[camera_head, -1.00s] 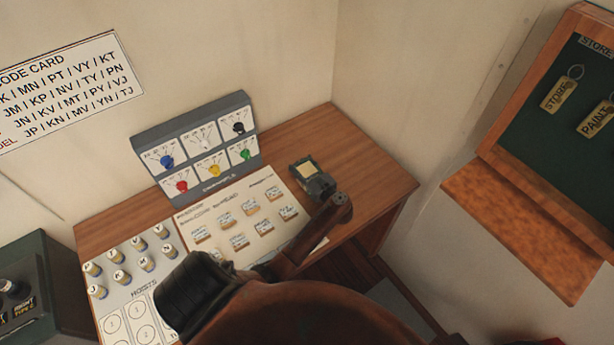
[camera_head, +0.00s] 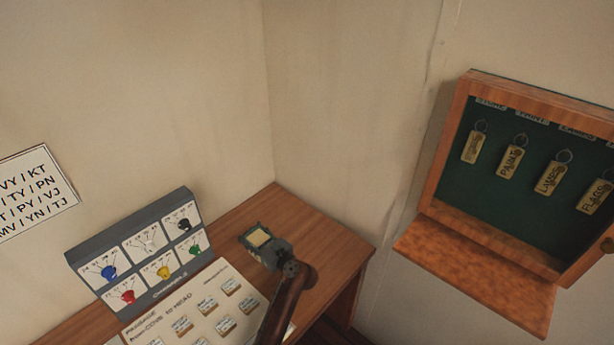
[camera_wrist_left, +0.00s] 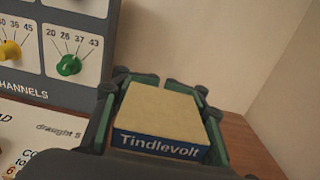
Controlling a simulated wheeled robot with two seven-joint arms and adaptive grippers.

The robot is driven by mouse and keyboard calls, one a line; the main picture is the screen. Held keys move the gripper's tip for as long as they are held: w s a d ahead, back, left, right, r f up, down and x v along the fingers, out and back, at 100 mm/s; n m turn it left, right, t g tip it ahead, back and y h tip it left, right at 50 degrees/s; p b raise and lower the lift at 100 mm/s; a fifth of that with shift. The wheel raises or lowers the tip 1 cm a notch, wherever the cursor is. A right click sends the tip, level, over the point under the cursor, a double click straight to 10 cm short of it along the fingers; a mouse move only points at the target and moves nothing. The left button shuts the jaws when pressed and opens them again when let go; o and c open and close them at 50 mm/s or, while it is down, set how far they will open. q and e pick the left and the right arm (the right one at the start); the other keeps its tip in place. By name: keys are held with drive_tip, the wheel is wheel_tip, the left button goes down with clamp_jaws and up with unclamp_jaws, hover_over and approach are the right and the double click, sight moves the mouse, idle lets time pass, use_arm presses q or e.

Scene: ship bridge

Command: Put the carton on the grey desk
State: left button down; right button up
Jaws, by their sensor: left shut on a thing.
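The carton (camera_head: 258,238) is a small box with a cream top. In the left wrist view the carton (camera_wrist_left: 160,112) shows a blue side lettered "Tindlevolt". My left gripper (camera_head: 262,241) is shut on it, with green-grey fingers along both of its sides. The gripper and carton appear over the back right part of a wooden desk; the exact height is hard to tell. I see no grey desk in these views. My right gripper is not in view.
The wooden desk (camera_head: 325,240) stands in the room corner. A grey channel panel (camera_head: 140,255) with coloured knobs and a passage board (camera_head: 190,305) with small tiles lie left of the gripper. An open key cabinet (camera_head: 530,175) with a lowered wooden flap (camera_head: 480,275) is on the right wall.

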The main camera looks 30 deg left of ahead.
use_arm(q)
drive_tip(key=shift+d+r, duration=0.15)
drive_tip(key=shift+r, duration=0.1)
drive_tip(key=s+d+r+m+t+h, duration=0.1)
drive_tip(key=s+d+m+t+h, duration=0.2)
drive_tip(key=d, duration=0.6)
drive_tip(key=s+d+r+m+t+h, duration=0.1)
drive_tip(key=s+d+m+t+h, duration=0.1)
drive_tip(key=d, duration=0.8)
drive_tip(key=s+d+r+m+t+h, duration=0.1)
drive_tip(key=s+d+m+t+h, duration=0.2)
drive_tip(key=d, duration=0.6)
drive_tip(key=s+m+t, duration=0.1)
drive_tip(key=t, duration=0.1)
drive_tip(key=shift+s+d+r+t+h, duration=0.3)
drive_tip(key=shift+r+t, duration=0.05)
drive_tip(key=shift+t, duration=0.05)
